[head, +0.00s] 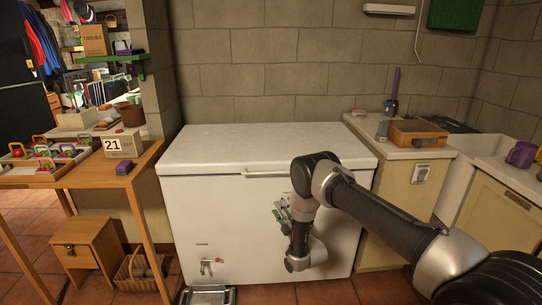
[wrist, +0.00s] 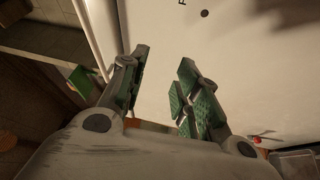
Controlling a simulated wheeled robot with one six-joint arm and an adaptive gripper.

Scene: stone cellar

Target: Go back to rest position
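My gripper (wrist: 160,75) is open in the wrist view, with its two green-padded fingers apart and nothing between them. In the head view my gripper (head: 282,215) hangs in front of the white chest freezer (head: 258,215), pointing toward its front face. The freezer lid is closed. My arm reaches in from the lower right and bends down at the elbow. I cannot tell whether the fingertips touch the freezer.
A wooden table (head: 150,158) with a box marked 21 (head: 122,145) stands at the left, a stool (head: 88,248) and basket (head: 135,270) below. A counter (head: 385,150) with a wooden box (head: 418,132) and a sink unit with a purple mug (head: 521,154) are at right. A metal tray (head: 208,296) lies on the floor.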

